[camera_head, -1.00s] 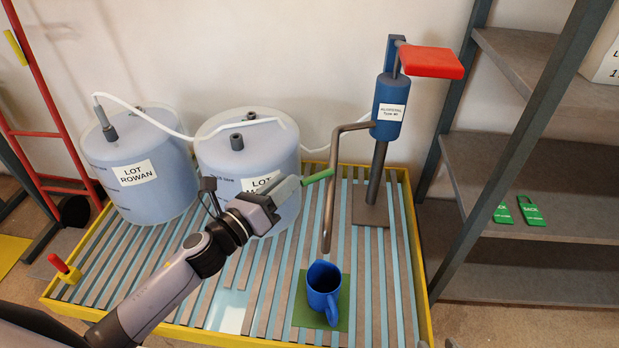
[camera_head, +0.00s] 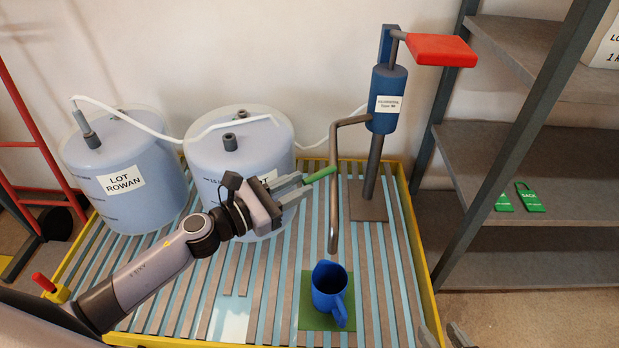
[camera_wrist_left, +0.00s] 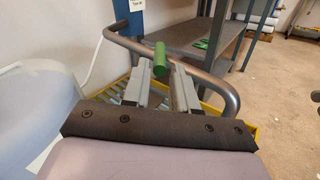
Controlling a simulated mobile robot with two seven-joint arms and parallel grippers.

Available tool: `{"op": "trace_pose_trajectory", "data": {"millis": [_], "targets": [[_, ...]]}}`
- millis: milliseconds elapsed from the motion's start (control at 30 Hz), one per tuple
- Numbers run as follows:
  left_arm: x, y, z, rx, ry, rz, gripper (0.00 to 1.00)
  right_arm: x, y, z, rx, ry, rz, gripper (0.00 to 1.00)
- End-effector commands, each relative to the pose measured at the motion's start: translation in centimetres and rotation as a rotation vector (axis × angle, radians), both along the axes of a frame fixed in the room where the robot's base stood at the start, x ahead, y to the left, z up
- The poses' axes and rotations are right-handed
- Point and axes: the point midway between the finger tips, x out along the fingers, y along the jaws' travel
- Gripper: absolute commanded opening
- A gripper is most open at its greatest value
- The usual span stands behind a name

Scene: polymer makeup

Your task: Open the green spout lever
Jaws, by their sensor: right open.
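The green spout lever (camera_head: 320,174) sticks out to the left from the bent brown spout pipe (camera_head: 334,190) of the blue pump (camera_head: 385,95). My left gripper (camera_head: 303,187) is at the lever's free end, with its two fingers apart. In the left wrist view the green lever (camera_wrist_left: 160,60) shows between and just beyond the fingertips (camera_wrist_left: 160,78); I cannot tell whether they touch it. A blue mug (camera_head: 328,290) stands on a green pad (camera_head: 312,318) below the spout mouth. Only the tips of my right gripper (camera_head: 460,337) show at the bottom right edge.
Two translucent drums (camera_head: 122,175) (camera_head: 240,150) with white hoses stand on the slatted tray with a yellow rim (camera_head: 412,235). A red pump handle (camera_head: 442,50) juts out above. Grey shelves (camera_head: 560,175) with green tags stand at the right.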

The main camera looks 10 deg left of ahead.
Motion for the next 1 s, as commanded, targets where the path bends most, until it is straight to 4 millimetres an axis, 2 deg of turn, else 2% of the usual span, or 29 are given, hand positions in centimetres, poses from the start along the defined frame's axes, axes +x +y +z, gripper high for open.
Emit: {"op": "trace_pose_trajectory", "data": {"millis": [100,300,633,667,733,1000], "targets": [[1.3,-1.1,0.2,-0.001,-0.002,0.001,0.27,-0.1,-0.2,-0.2,-0.002,0.004,-0.003,0.43],[2.5,-2.1,0.1,-0.002,0.0,0.001,0.27,-0.3,-0.3,-0.6,-0.004,0.014,-0.007,0.43],[2.8,-2.4,0.0,-0.002,0.001,0.001,0.27,-0.5,-0.3,-0.7,-0.004,0.018,-0.006,0.43],[2.8,-2.4,0.0,-0.002,0.001,0.001,0.24,-0.5,-0.3,-0.7,-0.004,0.018,-0.006,0.43],[2.8,-2.4,0.0,-0.002,0.001,0.001,0.01,-0.5,-0.3,-0.7,-0.004,0.018,-0.006,0.43],[2.8,-2.9,0.1,-0.003,0.002,0.007,0.0,-0.4,-0.2,-0.4,-0.001,0.018,-0.007,0.43]]}}
